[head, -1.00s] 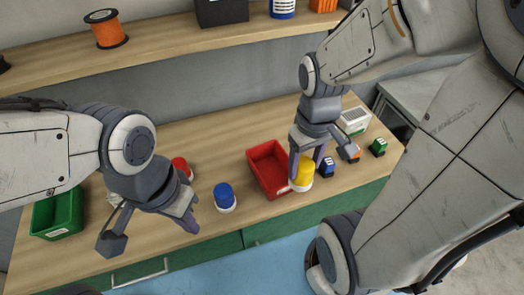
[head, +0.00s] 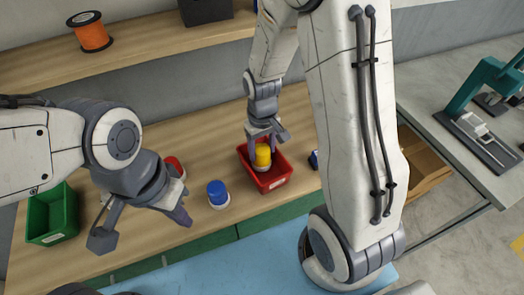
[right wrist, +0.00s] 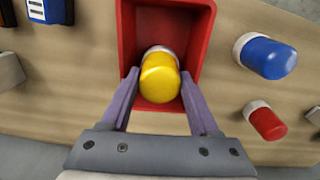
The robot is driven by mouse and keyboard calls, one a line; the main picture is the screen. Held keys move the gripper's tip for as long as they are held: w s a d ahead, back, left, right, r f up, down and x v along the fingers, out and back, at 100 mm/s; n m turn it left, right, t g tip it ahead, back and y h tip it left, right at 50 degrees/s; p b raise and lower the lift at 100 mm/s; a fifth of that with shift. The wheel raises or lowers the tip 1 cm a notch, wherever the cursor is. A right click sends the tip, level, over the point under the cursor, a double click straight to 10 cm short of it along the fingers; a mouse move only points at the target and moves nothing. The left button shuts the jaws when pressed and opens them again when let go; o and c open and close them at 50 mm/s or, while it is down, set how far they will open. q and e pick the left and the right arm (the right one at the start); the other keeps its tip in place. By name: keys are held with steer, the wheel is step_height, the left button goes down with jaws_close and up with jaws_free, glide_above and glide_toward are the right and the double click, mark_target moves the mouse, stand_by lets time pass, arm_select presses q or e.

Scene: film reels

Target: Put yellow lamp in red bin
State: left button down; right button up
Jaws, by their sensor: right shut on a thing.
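The yellow lamp (head: 263,156), with a white base, is at the red bin (head: 272,185) in the head view. In the right wrist view the lamp (right wrist: 160,78) is between the fingers, over or within the open red bin (right wrist: 206,28); I cannot tell whether its base touches the floor. My right gripper (head: 264,146) is shut on the lamp from above. My left gripper (head: 143,228) is open and empty, over the table's front left, away from the lamp.
A blue lamp (head: 218,194) stands left of the red bin. A red lamp (head: 175,166) is partly behind my left gripper. A green bin (head: 53,218) is at far left. An orange reel (head: 90,33) is on the back shelf.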

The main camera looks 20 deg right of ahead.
mark_target(262, 149)
steer(key=shift+f, duration=0.95)
steer(key=shift+f, duration=0.15)
steer(key=o, duration=1.1)
steer(key=shift+o, duration=0.2)
step_height(262, 149, up, 12)
steer(key=shift+f, duration=0.1)
steer(key=s+a+r+n, duration=0.2)
steer(key=s+a, duration=0.4)
steer(key=s, duration=0.3)
steer(key=s+a+r+n+y, duration=0.1)
steer(key=s+a+r+n, duration=0.1)
steer(key=s+a, duration=0.4)
steer(key=s+n, duration=0.1)
steer(key=s, duration=0.2)
steer(key=shift+a+n, duration=0.2)
steer(key=shift+n, duration=0.1)
